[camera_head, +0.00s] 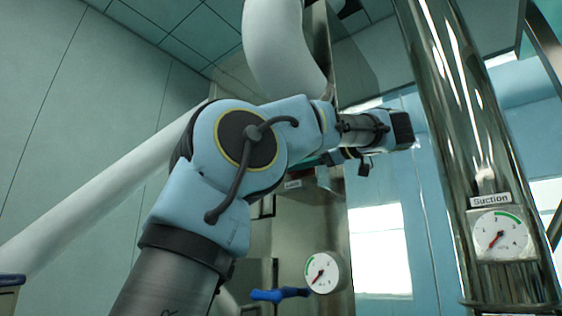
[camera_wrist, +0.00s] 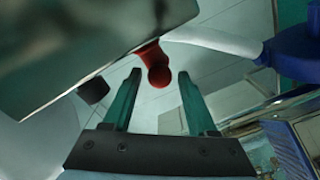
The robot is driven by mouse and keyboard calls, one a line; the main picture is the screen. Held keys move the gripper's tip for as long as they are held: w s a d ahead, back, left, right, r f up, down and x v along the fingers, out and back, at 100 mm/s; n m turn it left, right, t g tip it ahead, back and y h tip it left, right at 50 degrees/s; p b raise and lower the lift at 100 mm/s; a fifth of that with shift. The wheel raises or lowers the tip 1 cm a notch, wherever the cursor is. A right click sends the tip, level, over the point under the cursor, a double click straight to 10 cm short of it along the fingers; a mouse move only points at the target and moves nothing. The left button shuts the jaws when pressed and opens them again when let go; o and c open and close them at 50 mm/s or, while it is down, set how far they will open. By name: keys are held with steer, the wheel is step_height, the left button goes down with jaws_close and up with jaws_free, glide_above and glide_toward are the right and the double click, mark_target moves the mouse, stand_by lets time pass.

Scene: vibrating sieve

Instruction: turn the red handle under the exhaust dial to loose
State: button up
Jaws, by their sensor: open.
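The red handle (camera_wrist: 156,66) shows in the wrist view at the top middle, jutting from beside a shiny metal box edge. Its rounded end lies just beyond and between the tips of my gripper (camera_wrist: 158,80). The two greenish fingers are apart with nothing held between them. In the head view my gripper (camera_head: 364,160) is partly hidden behind my wrist, and I cannot make out the red handle there. One white dial (camera_head: 322,272) with a red needle sits low in the middle. The exhaust label is not readable in either view.
A metal column with a Suction dial (camera_head: 500,235) stands at right in the head view. A blue handle (camera_head: 280,294) lies beside the lower dial. In the wrist view, the shiny metal box (camera_wrist: 85,45) fills the upper left, close to the left finger.

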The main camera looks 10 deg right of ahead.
steer(key=p+x, duration=0.1)
steer(key=x, duration=0.4)
jaws_close()
stand_by(0.4)
